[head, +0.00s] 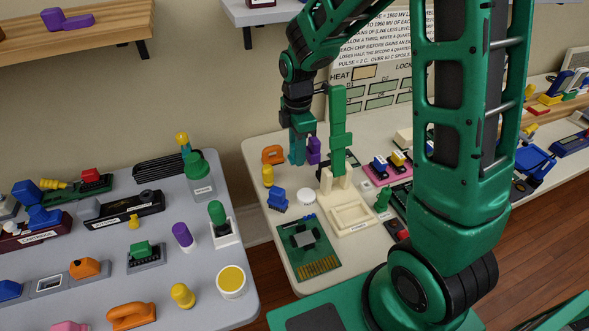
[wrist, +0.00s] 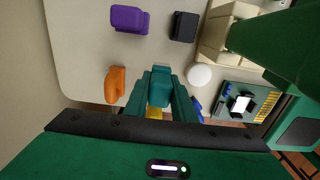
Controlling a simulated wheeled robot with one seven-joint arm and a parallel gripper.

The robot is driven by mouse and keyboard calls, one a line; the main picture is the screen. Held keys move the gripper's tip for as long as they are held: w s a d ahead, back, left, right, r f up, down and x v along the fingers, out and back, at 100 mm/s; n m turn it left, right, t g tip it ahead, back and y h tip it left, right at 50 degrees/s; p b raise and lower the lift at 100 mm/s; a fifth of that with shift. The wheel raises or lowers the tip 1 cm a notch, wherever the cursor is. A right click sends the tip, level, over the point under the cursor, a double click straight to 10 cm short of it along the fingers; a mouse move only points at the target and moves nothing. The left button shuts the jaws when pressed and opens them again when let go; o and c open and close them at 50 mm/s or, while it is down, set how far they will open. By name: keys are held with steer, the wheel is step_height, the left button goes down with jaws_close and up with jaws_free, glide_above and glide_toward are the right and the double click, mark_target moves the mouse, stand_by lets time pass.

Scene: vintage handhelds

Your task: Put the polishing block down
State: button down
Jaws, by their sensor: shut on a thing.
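My gripper (head: 298,158) hangs above the back left part of the cream-white table (head: 259,220). In the wrist view my gripper (wrist: 161,92) is shut on a small teal block (wrist: 160,86), which I take to be the polishing block. In the head view, block and fingers are too alike in colour to separate clearly. The block appears to be above the table, but I cannot tell its exact height.
Around it stand an orange piece (wrist: 115,84), a purple block (wrist: 129,19), a black block (wrist: 184,27) and a white disc (wrist: 199,76). A tall green tool (head: 338,130) rises from a cream stand (head: 352,218) to the right. A circuit board (head: 318,263) lies nearer.

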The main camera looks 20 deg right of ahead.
mark_target(296, 178)
steer(key=shift+f, duration=3.45)
steer(key=c, duration=1.5)
jaws_free()
steer(key=shift+f, duration=0.1)
step_height(296, 178, up, 12)
steer(key=shift+r, duration=0.15)
